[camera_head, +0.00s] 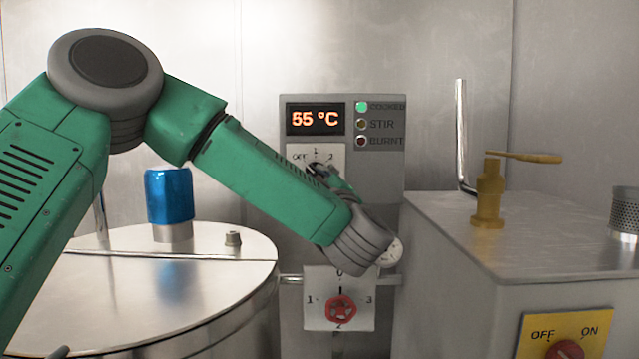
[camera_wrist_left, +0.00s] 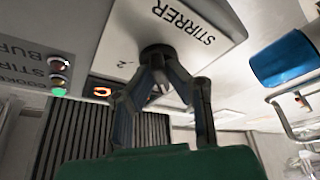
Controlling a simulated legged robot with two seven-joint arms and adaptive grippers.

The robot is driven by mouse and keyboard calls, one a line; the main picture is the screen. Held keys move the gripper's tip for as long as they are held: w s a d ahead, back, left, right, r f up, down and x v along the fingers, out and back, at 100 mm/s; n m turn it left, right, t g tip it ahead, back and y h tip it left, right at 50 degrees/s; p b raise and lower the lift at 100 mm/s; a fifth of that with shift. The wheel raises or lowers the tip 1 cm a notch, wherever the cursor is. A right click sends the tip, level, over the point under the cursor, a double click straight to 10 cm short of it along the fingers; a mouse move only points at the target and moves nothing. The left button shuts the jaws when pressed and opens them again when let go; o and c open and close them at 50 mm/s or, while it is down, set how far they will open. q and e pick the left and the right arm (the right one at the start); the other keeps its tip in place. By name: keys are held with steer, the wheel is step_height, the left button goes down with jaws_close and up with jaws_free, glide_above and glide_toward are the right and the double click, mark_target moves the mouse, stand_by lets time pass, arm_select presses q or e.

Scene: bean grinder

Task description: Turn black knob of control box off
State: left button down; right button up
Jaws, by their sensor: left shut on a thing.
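The control box (camera_head: 378,180) is a grey panel on the back wall. Its display reads 55 °C, and the green lamp beside COOKED is lit. Below the display is a white plate (camera_head: 299,156) marked OFF, 1 and 2. In the wrist view this plate (camera_wrist_left: 205,65) reads STIRRER. The black knob (camera_wrist_left: 157,51) stands out from it. My left gripper (camera_wrist_left: 157,68) is shut on the knob, fingers on both sides. In the head view my left gripper (camera_head: 330,177) is at the plate, and my wrist and gripper hide most of the knob. My right gripper is not seen.
A red valve wheel (camera_head: 341,309) sits below the box on a numbered plate. A steel pot (camera_head: 185,295) with a blue cylinder (camera_head: 169,196) stands left. A grey machine (camera_head: 460,260) with a brass handle (camera_head: 489,195) and red OFF/ON knob (camera_head: 565,350) stands right.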

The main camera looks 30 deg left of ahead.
arm_select(q)
steer(key=shift+f, duration=0.25)
steer(key=c, duration=1.6)
jaws_free()
steer(key=shift+s, duration=0.1)
steer(key=shift+r, duration=0.15)
steer(key=v, duration=1.2)
